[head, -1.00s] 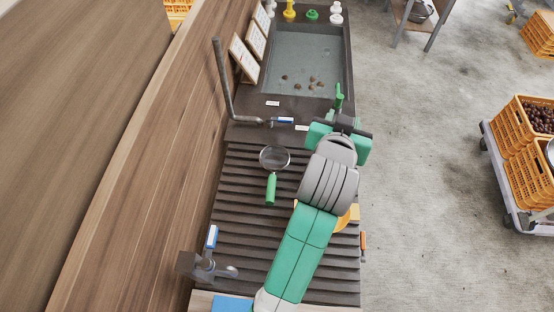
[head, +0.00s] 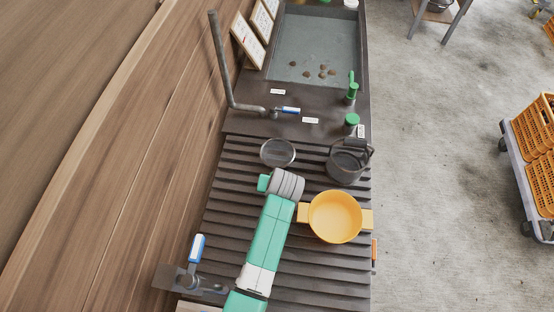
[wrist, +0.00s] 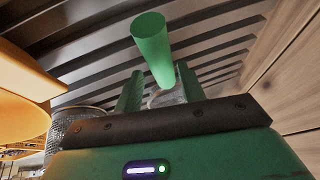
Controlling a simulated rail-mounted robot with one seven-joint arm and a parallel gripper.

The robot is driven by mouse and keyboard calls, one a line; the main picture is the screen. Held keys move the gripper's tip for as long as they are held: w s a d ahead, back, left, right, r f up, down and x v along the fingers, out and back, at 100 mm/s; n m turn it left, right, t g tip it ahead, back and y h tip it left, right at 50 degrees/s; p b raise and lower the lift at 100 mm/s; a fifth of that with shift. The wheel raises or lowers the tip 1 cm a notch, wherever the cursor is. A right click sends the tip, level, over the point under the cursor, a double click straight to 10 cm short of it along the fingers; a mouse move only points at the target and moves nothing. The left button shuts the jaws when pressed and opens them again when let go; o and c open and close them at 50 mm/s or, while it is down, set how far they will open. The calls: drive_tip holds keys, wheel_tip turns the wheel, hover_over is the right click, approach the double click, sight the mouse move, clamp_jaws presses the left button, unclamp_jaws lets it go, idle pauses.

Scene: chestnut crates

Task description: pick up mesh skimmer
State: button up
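The mesh skimmer (head: 278,152) lies on the slatted dark drainboard. Its round mesh head shows in the head view, and its handle is hidden there under my arm. In the wrist view its green handle (wrist: 152,45) runs down toward the gap between my fingers, with part of the mesh (wrist: 167,98) behind. My gripper (wrist: 160,70) is open, its two green fingers apart on either side of the handle's line. I cannot tell whether they touch it. In the head view my wrist covers most of the gripper, just below the mesh head.
A yellow two-handled pot (head: 335,216) stands right of my arm. A dark mesh basket (head: 348,163) stands above it. A sink basin (head: 312,45) with several chestnuts lies at the back. A grey pipe with a blue-handled valve (head: 287,109) runs along the left; another valve (head: 196,248) is lower left.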

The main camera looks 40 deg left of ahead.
drive_tip(key=b+x, duration=0.1)
drive_tip(key=x, duration=0.3)
drive_tip(key=shift+w+a, duration=0.15)
drive_tip(key=shift+a, duration=0.05)
drive_tip(key=shift+c, duration=0.3)
clamp_jaws()
